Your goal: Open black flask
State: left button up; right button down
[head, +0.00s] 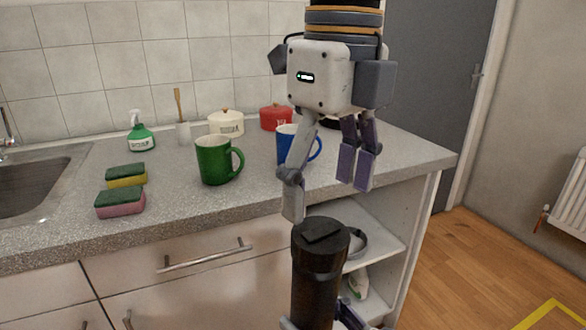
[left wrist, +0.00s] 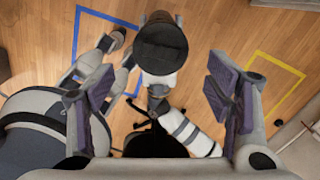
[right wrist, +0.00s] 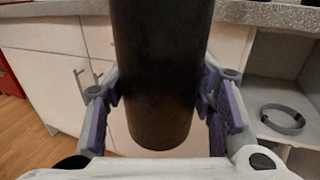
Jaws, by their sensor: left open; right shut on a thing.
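The black flask (head: 316,285) stands upright in front of the counter, with its dark lid (head: 322,234) on top carrying a flat raised bar. My left gripper (head: 328,192) is open and empty above the lid, its fingers pointing down. In the left wrist view the flask top (left wrist: 162,46) lies beyond the open fingers, apart from them. My right gripper (right wrist: 160,98) is shut on the flask body (right wrist: 160,60), with one finger on each side. In the head view the flask's lower end is cut off by the frame.
The counter (head: 250,205) behind holds a green mug (head: 213,163), a blue mug (head: 285,142), two sponges (head: 120,203), a spray bottle (head: 140,136) and red and cream pots. Open shelves (head: 385,245) stand behind the flask. Free floor (head: 470,270) lies to the right.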

aim_at(321, 233)
pick_arm(q)
jog(key=m, duration=0.1)
jog(key=r+m, duration=0.1)
jog(key=m, duration=0.1)
jog(key=shift+w+m, duration=0.1)
jog(key=shift+m, duration=0.2)
jog(key=shift+a+f+m, duration=0.1)
jog(key=shift+f+m, duration=0.15)
jog(key=shift+m, duration=0.05)
notch_tip(321, 233, down, 7)
jog(key=shift+f, duration=0.2)
jog(key=c, duration=1.2)
jog(key=n, duration=0.6)
jog(key=shift+w+a, duration=0.1)
jog(key=shift+c, duration=0.2)
jog(key=n, duration=0.4)
jog(key=shift+r, duration=0.1)
jog(key=n, duration=0.3)
jog(key=shift+n, duration=0.4)
jog(key=n, duration=0.6)
